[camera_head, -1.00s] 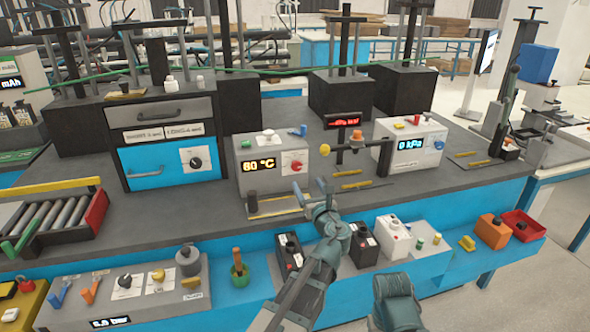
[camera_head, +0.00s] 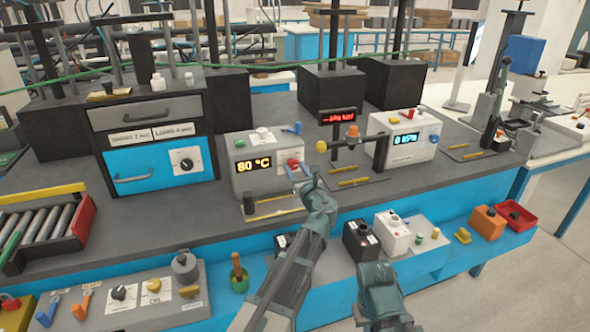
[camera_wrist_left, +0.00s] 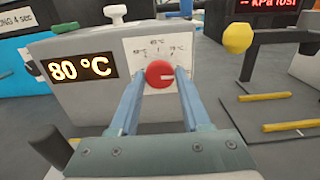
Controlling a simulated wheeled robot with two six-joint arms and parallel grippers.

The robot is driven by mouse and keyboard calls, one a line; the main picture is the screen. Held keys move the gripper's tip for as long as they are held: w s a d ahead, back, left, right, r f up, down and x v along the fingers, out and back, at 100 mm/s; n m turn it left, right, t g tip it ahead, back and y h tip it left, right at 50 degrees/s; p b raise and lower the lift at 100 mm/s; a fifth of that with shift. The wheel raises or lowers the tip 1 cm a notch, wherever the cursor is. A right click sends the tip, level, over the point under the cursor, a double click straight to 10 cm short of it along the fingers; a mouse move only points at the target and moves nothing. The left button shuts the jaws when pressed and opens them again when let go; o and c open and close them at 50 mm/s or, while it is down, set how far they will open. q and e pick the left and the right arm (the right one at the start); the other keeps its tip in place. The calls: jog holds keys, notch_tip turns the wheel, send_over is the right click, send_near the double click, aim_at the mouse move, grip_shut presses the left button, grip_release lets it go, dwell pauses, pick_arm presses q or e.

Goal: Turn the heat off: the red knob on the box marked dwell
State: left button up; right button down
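The red knob (camera_head: 293,163) is on the front of a grey box (camera_head: 250,182) with a lit "80 °C" display. In the left wrist view the red knob (camera_wrist_left: 159,74) sits on a white dial panel with small marks that I cannot read fully. I cannot read "dwell" on this box. My left gripper (camera_head: 298,172) is at the knob; in the left wrist view its two blue fingers (camera_wrist_left: 160,80) stand open on either side of it. I cannot tell whether they touch it.
A drawer unit with a black knob (camera_head: 187,161) stands left of the box. A yellow ball (camera_head: 321,146) on a stand is close to the right. A grey pressure box (camera_head: 405,138) is further right. A dark post (camera_head: 248,203) stands before the box.

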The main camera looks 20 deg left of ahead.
pick_arm(q)
grip_shut()
